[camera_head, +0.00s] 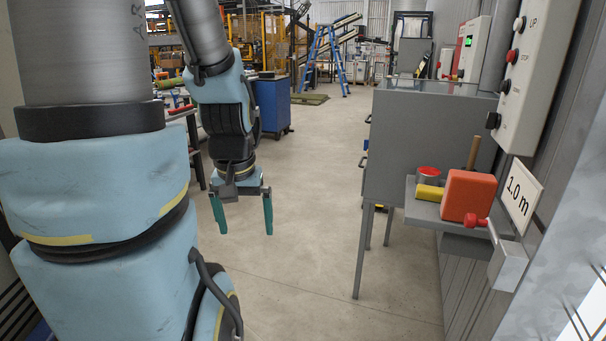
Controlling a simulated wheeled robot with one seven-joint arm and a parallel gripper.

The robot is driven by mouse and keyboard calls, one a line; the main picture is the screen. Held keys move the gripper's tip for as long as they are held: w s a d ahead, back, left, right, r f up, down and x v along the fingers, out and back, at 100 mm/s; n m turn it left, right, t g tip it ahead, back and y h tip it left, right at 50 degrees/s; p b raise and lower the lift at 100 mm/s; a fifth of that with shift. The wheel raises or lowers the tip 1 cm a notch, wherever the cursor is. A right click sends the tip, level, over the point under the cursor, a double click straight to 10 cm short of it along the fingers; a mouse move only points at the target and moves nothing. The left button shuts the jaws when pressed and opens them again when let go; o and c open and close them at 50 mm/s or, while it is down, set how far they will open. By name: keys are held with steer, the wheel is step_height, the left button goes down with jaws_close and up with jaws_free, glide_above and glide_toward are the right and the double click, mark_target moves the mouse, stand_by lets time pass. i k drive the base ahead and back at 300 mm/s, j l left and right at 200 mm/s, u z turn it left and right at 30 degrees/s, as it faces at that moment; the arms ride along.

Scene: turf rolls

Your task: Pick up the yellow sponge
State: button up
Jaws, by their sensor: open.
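The yellow sponge (429,193) lies on a small grey wall shelf (470,228) at the right.
A wooden handle (473,152) stands up at the shelf's back. A tall grey cabinet on legs (415,140) stands just left of the shelf. A control box (535,75) hangs above, and a red-knobbed lever (474,220) sits in front. The floor (310,210) between gripper and cabinet is clear.

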mark_target(424, 192)
steer(key=z, duration=1.2)
